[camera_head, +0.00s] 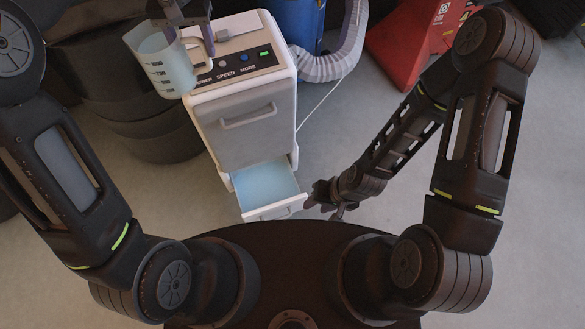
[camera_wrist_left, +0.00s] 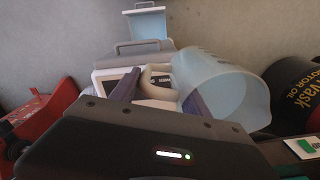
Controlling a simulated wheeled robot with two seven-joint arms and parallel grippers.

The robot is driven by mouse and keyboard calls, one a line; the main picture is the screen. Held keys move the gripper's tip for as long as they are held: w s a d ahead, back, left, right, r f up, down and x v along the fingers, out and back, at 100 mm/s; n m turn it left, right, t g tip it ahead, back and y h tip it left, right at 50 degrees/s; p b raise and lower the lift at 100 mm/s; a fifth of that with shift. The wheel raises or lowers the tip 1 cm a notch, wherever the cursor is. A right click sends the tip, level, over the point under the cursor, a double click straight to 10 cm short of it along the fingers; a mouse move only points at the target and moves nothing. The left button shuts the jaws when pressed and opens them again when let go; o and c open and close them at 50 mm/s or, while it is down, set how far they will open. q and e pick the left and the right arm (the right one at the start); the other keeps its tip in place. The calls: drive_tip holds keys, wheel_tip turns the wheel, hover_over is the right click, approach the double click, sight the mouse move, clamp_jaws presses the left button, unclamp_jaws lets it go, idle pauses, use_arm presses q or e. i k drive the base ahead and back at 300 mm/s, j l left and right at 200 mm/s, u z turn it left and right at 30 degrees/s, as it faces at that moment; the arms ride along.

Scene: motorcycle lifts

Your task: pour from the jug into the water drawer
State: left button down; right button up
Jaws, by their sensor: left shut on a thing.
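The white machine (camera_head: 246,133) has a control panel with a green light and a grey front handle. A ribbed hose (camera_head: 335,58) and blue barrel (camera_head: 297,22) stand behind it.

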sight(269, 191)
drive_tip(key=l, duration=1.35)
drive_tip(key=i+l, duration=0.15)
drive_tip(key=l, duration=1.2)
